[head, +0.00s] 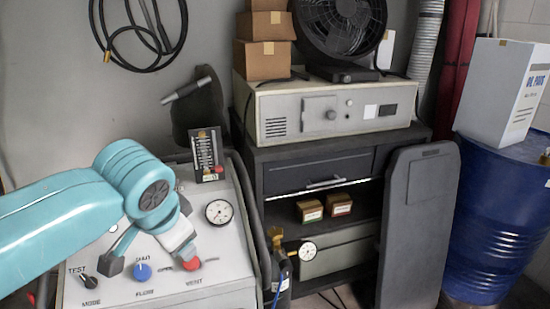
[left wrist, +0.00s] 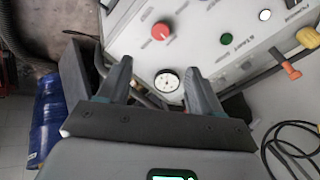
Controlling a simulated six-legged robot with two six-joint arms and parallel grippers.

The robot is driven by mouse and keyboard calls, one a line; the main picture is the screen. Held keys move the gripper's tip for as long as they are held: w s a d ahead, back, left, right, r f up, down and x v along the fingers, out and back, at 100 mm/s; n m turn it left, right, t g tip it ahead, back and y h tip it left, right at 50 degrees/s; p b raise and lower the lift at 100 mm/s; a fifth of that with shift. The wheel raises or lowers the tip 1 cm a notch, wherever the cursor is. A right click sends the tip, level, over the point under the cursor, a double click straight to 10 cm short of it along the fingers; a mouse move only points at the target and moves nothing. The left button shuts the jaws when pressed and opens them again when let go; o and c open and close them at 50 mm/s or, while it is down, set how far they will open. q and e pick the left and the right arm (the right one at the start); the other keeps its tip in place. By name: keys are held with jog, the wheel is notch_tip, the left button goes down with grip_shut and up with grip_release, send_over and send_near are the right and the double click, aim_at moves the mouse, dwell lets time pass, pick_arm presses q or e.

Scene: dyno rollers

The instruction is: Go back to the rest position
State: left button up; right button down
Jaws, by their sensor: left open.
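My left arm comes in from the left in the head view, and my left gripper (head: 150,247) hangs over the sloped control panel (head: 215,280). In the left wrist view the two dark fingers of my left gripper (left wrist: 157,68) stand apart with nothing held between them. A round gauge (left wrist: 167,82) shows in the gap, and a red knob (left wrist: 160,31) lies beyond the fingertips. In the head view the panel carries a gauge (head: 219,211), a blue knob (head: 142,271), a black knob (head: 88,281) and a red knob (head: 191,263). My right gripper is not in view.
A dark cabinet (head: 310,172) with a grey instrument (head: 325,110), boxes (head: 263,60) and a fan (head: 340,28) stands right of the panel. A grey board (head: 420,225) leans beside it. A blue drum (head: 500,220) is at far right. Cables hang on the wall.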

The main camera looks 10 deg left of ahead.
pick_arm(q)
jog(key=d+f+g+h+p, duration=0.1)
jog(key=d+f+p, duration=0.1)
jog(key=d+f, duration=0.35)
jog(key=w+d+f+g+h+p, duration=0.1)
jog(key=d+f+h+p, duration=0.1)
jog(key=f, duration=0.7)
jog(key=d+f+g+h+p, duration=0.1)
jog(key=d+f+p, duration=0.1)
jog(key=d+f, duration=0.35)
jog(key=s+d+f+n+g+h+p, duration=0.1)
jog(key=s+f+n+p, duration=0.3)
jog(key=s+f, duration=1.1)
jog(key=d+f+n+h, duration=0.1)
jog(key=n, duration=0.1)
jog(key=shift+s+d+f+n+g, duration=0.25)
jog(key=shift+s+f+n+g, duration=0.05)
jog(key=shift+s+n, duration=0.1)
jog(key=shift+o, duration=0.2)
jog(key=shift+w, duration=0.1)
